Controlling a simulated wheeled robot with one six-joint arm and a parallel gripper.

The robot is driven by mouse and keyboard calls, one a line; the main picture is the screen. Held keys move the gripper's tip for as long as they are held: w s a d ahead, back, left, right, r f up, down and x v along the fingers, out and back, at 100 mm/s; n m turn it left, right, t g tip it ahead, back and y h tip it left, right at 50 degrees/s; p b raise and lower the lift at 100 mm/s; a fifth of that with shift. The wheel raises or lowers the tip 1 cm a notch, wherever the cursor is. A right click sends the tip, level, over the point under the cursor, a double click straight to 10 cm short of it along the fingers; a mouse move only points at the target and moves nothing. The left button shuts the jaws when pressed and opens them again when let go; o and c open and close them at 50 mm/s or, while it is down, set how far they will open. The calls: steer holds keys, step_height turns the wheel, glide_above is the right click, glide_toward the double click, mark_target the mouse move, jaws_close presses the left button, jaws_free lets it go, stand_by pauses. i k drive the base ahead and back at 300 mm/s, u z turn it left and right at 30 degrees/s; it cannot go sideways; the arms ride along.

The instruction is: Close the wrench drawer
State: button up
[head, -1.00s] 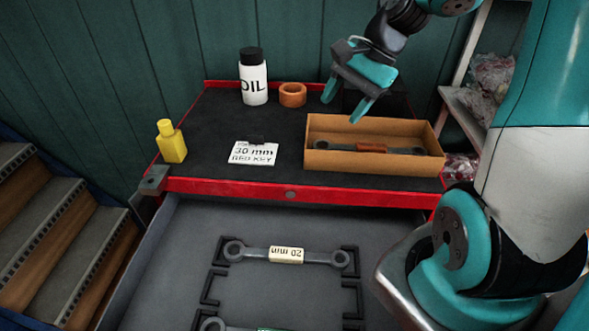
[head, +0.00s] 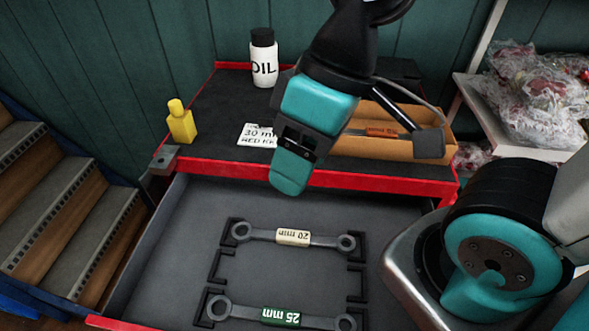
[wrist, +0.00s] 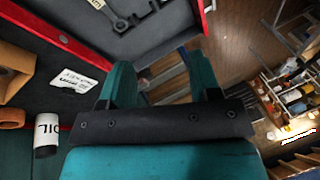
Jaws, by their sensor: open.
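The wrench drawer (head: 190,225) stands open below the red-edged top, its grey floor showing. It holds a 20 mm wrench (head: 292,236) with a cream label and a 25 mm wrench (head: 280,315) with a green label. Black holders between them are empty. Part of the drawer's red front edge (head: 110,322) shows at bottom left. My gripper (head: 292,170) hangs in front of the worktop's red edge, over the back of the drawer in the picture. In the wrist view, my gripper (wrist: 163,85) has its fingers apart with nothing between them. Its height above the drawer is unclear.
On the worktop (head: 215,105) are an oil bottle (head: 263,62), a yellow bottle (head: 181,122), a white card (head: 257,135) and an open box (head: 430,145) holding a red-labelled wrench (head: 381,131). Steps (head: 70,210) stand left; a shelf with bags (head: 530,100) stands right.

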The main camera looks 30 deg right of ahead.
mark_target(187, 256)
steer(key=u, duration=0.3)
steer(key=k, duration=0.45)
steer(key=u, duration=1)
steer(key=k, duration=0.5)
steer(key=u, duration=0.3)
